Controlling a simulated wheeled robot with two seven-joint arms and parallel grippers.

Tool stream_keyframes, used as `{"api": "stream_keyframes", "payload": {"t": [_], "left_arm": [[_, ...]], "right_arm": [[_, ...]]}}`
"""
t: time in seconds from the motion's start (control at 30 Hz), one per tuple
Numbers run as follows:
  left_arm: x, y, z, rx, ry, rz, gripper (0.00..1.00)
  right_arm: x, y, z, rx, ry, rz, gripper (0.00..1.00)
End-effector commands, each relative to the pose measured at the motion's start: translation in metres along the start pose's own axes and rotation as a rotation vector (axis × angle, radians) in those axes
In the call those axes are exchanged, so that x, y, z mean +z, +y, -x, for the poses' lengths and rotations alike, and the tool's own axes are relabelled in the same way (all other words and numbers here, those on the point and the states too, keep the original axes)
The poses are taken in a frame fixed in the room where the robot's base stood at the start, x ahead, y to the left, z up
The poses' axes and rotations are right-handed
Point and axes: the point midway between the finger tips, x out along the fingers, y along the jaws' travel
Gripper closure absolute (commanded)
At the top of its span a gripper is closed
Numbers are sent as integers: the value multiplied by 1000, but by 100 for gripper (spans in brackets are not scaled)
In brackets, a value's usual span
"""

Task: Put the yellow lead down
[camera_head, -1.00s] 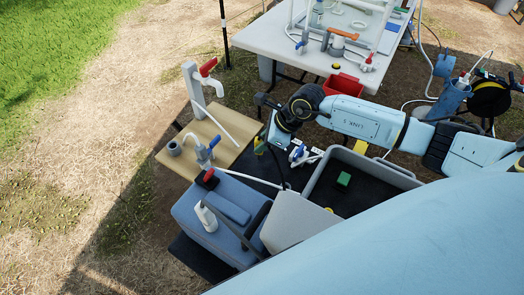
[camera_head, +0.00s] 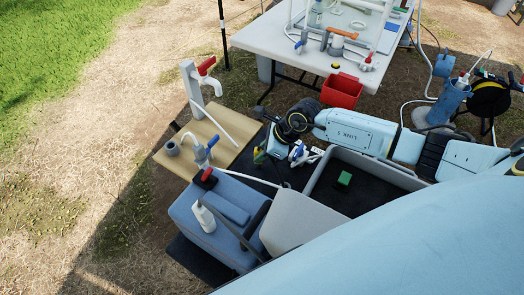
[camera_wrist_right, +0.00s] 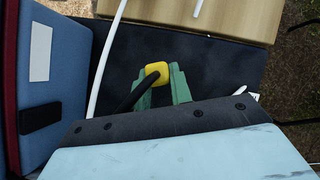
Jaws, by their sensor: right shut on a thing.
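The yellow lead shows in the right wrist view as a yellow plug (camera_wrist_right: 157,71) with a black cable running down and left from it. My right gripper (camera_wrist_right: 160,82) has its green fingers on either side of the plug and is shut on it. The plug is over a dark mat (camera_wrist_right: 210,62); whether it touches the mat I cannot tell. In the head view my right gripper (camera_head: 262,156) is low over the dark mat between the wooden table and the grey crate. The lead is hard to make out there. My left gripper is not in view.
A wooden table (camera_head: 228,128) with taps stands left of the gripper. A blue box (camera_head: 207,230) is below it, and a grey crate (camera_head: 375,165) holding a green block (camera_head: 344,179) is to the right. Blue and white fittings (camera_head: 301,153) lie close by. A red bin (camera_head: 342,91) stands behind.

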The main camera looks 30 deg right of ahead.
Motion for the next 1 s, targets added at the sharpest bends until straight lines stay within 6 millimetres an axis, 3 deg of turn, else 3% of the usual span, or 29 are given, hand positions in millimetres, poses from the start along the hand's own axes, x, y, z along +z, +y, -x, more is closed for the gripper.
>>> {"api": "stream_keyframes", "payload": {"t": [0.03,0.07,0.2,0.5,0.67,1.0], "left_arm": [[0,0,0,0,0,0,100],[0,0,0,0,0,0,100],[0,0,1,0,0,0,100],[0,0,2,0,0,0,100],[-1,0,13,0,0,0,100],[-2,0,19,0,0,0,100]], "right_arm": [[1,0,0,0,-1,0,100],[1,0,1,0,-1,0,75],[1,0,1,0,-1,0,57],[1,0,2,0,-1,0,57],[8,0,13,-1,-1,0,57],[6,-1,87,-4,1,2,57]]}}
